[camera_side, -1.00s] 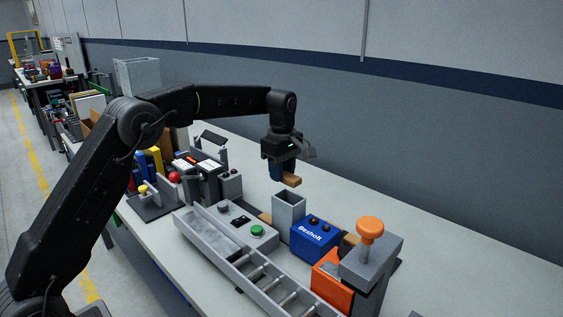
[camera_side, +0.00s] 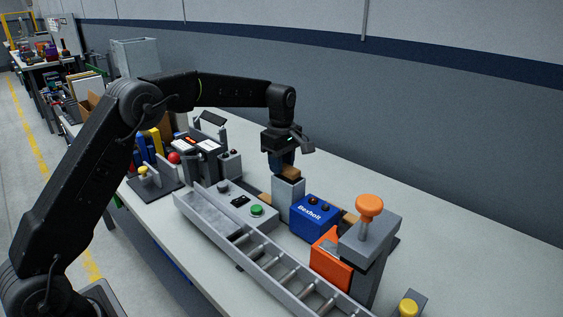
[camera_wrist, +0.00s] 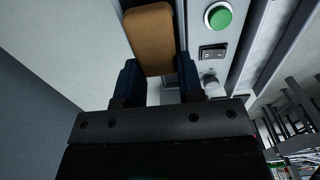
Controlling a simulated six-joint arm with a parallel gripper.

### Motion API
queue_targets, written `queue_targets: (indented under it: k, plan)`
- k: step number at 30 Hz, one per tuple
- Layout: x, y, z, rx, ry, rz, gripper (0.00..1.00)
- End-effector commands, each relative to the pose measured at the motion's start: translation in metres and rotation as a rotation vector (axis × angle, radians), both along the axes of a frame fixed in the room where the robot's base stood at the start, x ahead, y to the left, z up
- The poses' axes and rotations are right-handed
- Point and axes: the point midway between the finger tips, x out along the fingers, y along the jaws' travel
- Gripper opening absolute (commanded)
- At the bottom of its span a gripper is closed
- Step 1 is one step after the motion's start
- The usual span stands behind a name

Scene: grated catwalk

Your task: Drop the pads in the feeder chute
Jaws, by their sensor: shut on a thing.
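My gripper (camera_side: 283,168) is shut on a tan-brown pad (camera_side: 291,174). In the side view the pad is right at the top of the upright grey feeder chute (camera_side: 288,202); I cannot tell whether it is inside the mouth or just above it. In the wrist view the pad (camera_wrist: 152,38) sits between the two blue fingers of my gripper (camera_wrist: 158,78) and extends away from them. The chute's opening is hidden by the pad.
The blue Bexholt box (camera_side: 315,217) stands just right of the chute. A control panel with a green button (camera_side: 257,210) and a roller conveyor (camera_side: 275,268) lie in front. An orange-knobbed press (camera_side: 369,232) stands at right. The bench behind the chute is clear.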

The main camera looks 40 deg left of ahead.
Motion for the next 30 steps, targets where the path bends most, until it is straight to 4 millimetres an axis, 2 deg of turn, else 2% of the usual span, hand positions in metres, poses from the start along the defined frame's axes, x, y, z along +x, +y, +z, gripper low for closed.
queue_targets:
  k: [8, 9, 17, 23, 30]
  plan:
    - [0.0001, -0.0003, 0.0002, 0.0, 0.0, 0.0, 0.13]
    - [0.0001, -0.0003, 0.0002, 0.0, 0.0, 0.0, 0.37]
    - [0.0001, -0.0003, 0.0002, 0.0, 0.0, 0.0, 0.62]
    - [0.0001, -0.0002, 0.0002, 0.0, 0.0, 0.0, 0.66]
    - [0.0001, -0.0002, 0.0002, 0.0, 0.0, 0.0, 0.89]
